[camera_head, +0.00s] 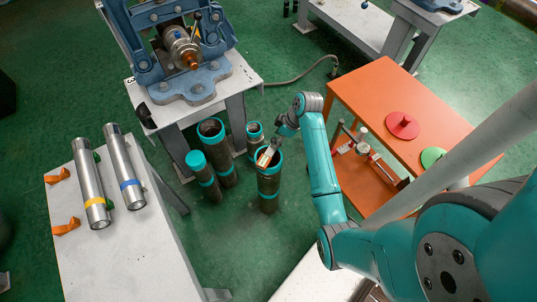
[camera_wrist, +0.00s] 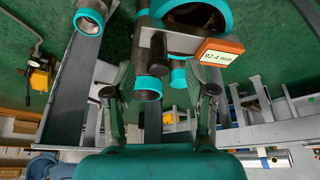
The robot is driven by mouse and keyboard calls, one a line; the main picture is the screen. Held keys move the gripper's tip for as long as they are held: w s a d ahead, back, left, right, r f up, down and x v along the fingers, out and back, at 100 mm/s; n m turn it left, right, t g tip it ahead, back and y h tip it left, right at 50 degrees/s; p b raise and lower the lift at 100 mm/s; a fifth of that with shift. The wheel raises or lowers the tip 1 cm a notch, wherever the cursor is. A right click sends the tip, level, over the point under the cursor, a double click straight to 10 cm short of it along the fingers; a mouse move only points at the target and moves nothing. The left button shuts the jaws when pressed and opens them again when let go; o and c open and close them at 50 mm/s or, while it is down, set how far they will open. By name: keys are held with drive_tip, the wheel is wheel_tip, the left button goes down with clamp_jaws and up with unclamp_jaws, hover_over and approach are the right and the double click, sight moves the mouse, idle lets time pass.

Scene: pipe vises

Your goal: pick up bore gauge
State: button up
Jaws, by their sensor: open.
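The bore gauge (camera_head: 265,157) is at the open top of a dark pipe with a teal rim (camera_head: 269,184). I cannot tell how far it reaches inside. In the wrist view the gauge (camera_wrist: 222,52) shows an orange-framed display reading 92.4 mm, a grey bar and a dark round knob. My gripper (camera_head: 284,129) is just above and beside the gauge in the head view. In the wrist view my gripper (camera_wrist: 162,95) has its two fingers spread apart, with the gauge ahead of them and nothing clearly held between them.
Other teal-rimmed pipes (camera_head: 222,154) stand close by on the green floor. A blue pipe vise (camera_head: 184,60) sits on a stand behind them. A white table (camera_head: 122,253) at left holds two steel pipes (camera_head: 125,165). An orange cart (camera_head: 378,93) stands right of my arm.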

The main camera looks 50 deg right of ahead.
sight(269, 154)
drive_tip(key=x, duration=0.4)
drive_tip(key=shift+w, duration=0.1)
drive_tip(key=shift+c, duration=0.2)
clamp_jaws()
